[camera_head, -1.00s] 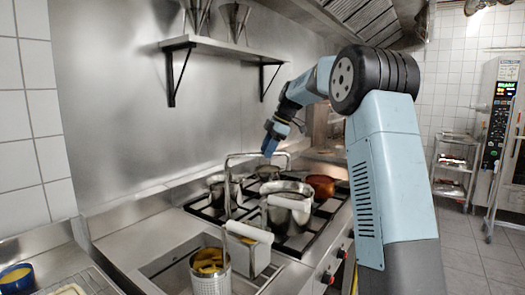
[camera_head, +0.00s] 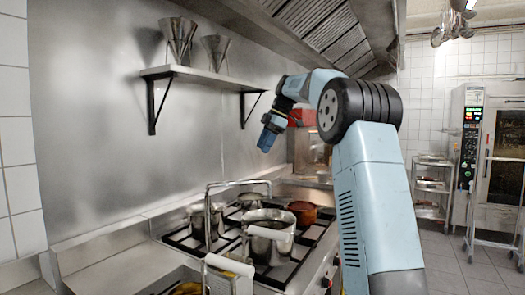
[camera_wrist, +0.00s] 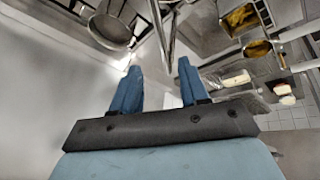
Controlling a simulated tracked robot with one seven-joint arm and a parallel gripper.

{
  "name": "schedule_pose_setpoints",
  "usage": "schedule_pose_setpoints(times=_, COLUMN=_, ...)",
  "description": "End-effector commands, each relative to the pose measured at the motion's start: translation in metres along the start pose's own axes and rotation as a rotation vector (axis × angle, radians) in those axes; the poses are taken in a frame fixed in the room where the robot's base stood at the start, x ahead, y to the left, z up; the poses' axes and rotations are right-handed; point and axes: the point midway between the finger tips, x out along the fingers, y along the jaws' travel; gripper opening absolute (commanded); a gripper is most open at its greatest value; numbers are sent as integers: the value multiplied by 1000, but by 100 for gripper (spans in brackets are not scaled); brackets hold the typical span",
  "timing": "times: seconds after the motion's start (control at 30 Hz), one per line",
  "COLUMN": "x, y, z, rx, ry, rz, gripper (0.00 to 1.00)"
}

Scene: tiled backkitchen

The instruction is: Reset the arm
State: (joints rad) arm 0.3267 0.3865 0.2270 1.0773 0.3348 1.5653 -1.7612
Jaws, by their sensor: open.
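My gripper (camera_head: 268,133) hangs in the air above the stove, below and to the right of the wall shelf, with its fingers pointing down. In the wrist view its two blue fingers (camera_wrist: 156,90) stand apart with nothing between them. My light blue arm rises at the right of the head view and bends over to the left toward the wall. Nothing is held.
The stove carries a large steel pot (camera_head: 268,236), a smaller pot (camera_head: 197,222) and a copper-coloured pot (camera_head: 303,212). A wall shelf (camera_head: 200,73) is at upper left, a hood (camera_head: 310,32) overhead. An oven (camera_head: 500,150) and a rack (camera_head: 431,185) stand at right.

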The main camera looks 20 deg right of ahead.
Motion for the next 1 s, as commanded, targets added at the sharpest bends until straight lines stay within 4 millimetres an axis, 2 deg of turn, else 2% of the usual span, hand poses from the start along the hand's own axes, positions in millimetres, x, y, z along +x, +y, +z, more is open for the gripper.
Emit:
schedule_pose_setpoints(times=0.3, x=0, y=-2, z=-1, rx=5, ry=-2, rz=0, gripper=44)
schedule_pose_setpoints(times=0.47, x=-3, y=-18, z=-15, rx=73, ry=-32, rz=8, gripper=44)
schedule_pose_setpoints(times=0.7, x=-5, y=-75, z=-46, rx=300, ry=-115, rz=52, gripper=44)
schedule_pose_setpoints(times=1.0, x=-2, y=-160, z=-67, rx=595, ry=-192, rz=146, gripper=44)
